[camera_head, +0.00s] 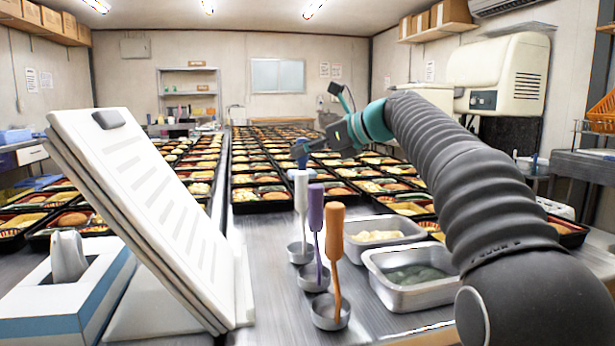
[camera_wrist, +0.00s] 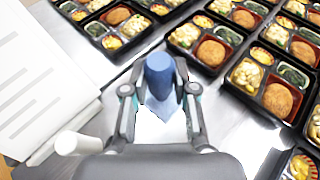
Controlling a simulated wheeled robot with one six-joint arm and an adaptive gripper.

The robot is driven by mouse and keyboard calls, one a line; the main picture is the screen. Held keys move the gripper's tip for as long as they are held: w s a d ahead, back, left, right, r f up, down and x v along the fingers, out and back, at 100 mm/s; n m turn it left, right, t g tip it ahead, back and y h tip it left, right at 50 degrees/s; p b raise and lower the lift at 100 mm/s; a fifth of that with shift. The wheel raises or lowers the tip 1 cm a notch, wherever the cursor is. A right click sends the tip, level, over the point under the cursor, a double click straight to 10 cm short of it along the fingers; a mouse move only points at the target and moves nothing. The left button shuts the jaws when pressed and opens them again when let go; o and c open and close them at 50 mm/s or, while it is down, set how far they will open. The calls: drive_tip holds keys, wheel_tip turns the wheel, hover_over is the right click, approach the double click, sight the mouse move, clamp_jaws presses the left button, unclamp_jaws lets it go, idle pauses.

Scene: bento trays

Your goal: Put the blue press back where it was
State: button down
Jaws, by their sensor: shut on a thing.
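The blue press (camera_head: 301,148) is at my gripper (camera_head: 322,148), beyond the white press in the head view. In the wrist view its blue handle (camera_wrist: 159,70) stands up between the two fingers of my gripper (camera_wrist: 160,90), which are shut on it. Its lower part is mostly hidden, so I cannot tell whether it touches anything below. A white press (camera_head: 301,195), a purple press (camera_head: 316,215) and an orange press (camera_head: 335,235) stand in a row, each in a small round metal cup. No cup under the blue press is clearly visible.
Many black bento trays (camera_wrist: 118,32) fill the tables beyond and to both sides. Two metal pans, one with pale food (camera_head: 415,228) and one with dark greens (camera_head: 440,295), stand right of the presses. A large white slanted panel (camera_head: 150,200) stands at the left.

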sight(316, 174)
wheel_tip(316, 174, down, 6)
drive_tip(key=shift+d+f, duration=0.1)
drive_tip(key=shift+d, duration=0.05)
wheel_tip(316, 174, down, 7)
drive_tip(key=b, duration=0.7)
drive_tip(key=shift+b, duration=0.3)
